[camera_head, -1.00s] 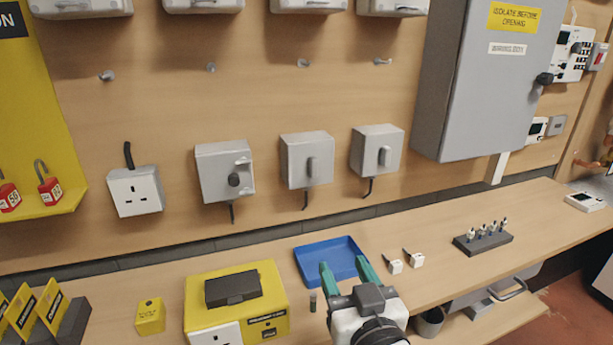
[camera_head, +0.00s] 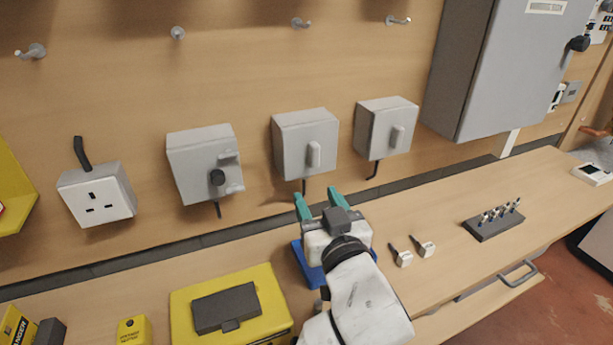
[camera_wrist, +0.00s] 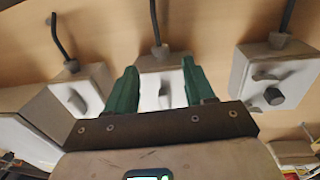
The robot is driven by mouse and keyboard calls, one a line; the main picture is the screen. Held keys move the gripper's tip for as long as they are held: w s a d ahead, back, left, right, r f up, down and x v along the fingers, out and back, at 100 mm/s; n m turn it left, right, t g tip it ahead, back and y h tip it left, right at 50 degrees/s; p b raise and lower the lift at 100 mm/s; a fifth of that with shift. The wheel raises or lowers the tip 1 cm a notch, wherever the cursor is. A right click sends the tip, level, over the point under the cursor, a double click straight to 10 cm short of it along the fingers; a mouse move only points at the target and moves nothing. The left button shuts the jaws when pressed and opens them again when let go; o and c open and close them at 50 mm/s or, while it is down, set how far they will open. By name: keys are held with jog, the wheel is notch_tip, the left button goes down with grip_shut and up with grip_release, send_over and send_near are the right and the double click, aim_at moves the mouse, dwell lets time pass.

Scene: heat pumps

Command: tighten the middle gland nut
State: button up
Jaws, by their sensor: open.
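Three grey switch boxes hang in a row on the wooden wall. The middle box (camera_head: 305,140) has a lever on its front and a dark cable (camera_head: 304,187) below it. Its grey gland nut shows in the wrist view (camera_wrist: 160,51), where the boxes appear upside down with cables leading upward. My gripper (camera_head: 316,197) is open, with green fingers pointing at the wall just below the middle box. In the wrist view, the middle box and its gland nut lie between and beyond the fingertips (camera_wrist: 159,68). Nothing is held.
The knob box (camera_head: 205,165) and right lever box (camera_head: 387,127) flank the middle one. A socket (camera_head: 97,195) is at left, a large grey cabinet (camera_head: 490,70) at right. On the bench are a blue tray (camera_head: 300,262), yellow case (camera_head: 180,310) and tool rack (camera_head: 493,222).

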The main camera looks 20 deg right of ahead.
jog(key=w, duration=0.6)
jog(key=shift+w+d+p, duration=0.25)
jog(key=shift+d+p, duration=0.05)
jog(key=shift+d, duration=0.05)
jog(key=shift+c, duration=0.4)
grip_shut()
